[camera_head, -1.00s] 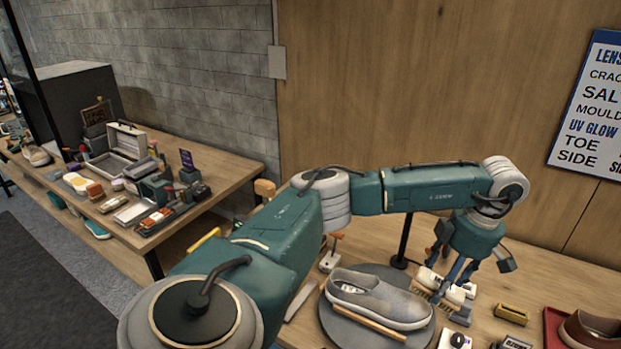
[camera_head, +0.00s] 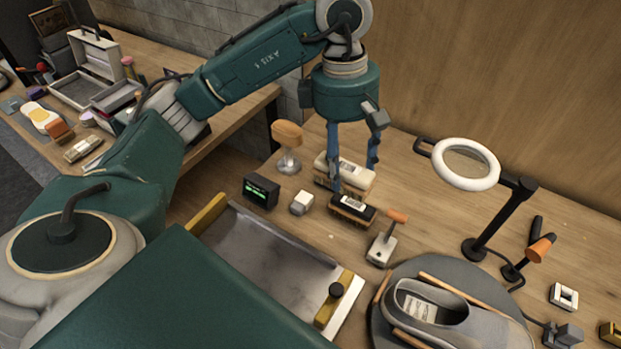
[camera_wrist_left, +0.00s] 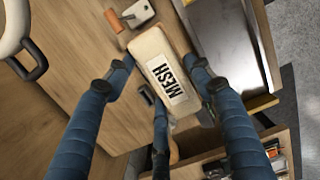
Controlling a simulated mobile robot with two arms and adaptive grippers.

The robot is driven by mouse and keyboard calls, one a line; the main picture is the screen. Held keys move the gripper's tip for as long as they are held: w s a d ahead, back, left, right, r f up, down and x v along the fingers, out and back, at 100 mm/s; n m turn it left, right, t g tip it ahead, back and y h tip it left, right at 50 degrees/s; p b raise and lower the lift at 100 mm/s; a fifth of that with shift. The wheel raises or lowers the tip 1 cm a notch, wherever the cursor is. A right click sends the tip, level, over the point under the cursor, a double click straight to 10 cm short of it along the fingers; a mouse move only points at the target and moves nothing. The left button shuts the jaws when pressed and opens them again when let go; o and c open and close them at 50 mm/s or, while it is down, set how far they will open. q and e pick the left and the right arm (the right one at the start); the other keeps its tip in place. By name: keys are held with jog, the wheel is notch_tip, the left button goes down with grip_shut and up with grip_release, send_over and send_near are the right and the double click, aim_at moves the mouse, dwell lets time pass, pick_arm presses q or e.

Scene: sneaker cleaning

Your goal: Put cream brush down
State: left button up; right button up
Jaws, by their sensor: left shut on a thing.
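The cream brush (camera_head: 352,181) has a pale block body and bristles underneath. The brush is at the back of the wooden table (camera_head: 420,225), low beside a dark brush (camera_head: 352,210). I cannot tell whether its bristles touch the tabletop. My right gripper is out of view.
A wooden-topped stand (camera_head: 288,145), a small dark display (camera_head: 260,191) and a white cube (camera_head: 302,202) stand left of the brushes. An orange-handled tool (camera_head: 382,245) is in front right. A grey shoe (camera_head: 440,310) and a ring lamp (camera_head: 465,165) are further right. A metal tray (camera_head: 260,255) is at front left.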

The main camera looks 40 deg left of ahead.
pick_arm(q)
jog(key=shift+s+f, duration=0.2)
jog(key=shift+f, duration=0.25)
jog(key=f+p, duration=0.1)
jog(key=f, duration=0.3)
jog(key=f+p, duration=0.1)
jog(key=f, duration=0.9)
jog(key=shift+s+d+p, duration=0.15)
jog(key=shift+d+p, duration=0.1)
jog(key=shift+p, duration=0.15)
jog(key=shift+f, duration=0.5)
notch_tip(320, 180, down, 3)
jog(key=shift+f+p, duration=0.2)
jog(key=shift+p, duration=0.35)
jog(key=shift+f, duration=0.25)
jog(key=o, duration=1)
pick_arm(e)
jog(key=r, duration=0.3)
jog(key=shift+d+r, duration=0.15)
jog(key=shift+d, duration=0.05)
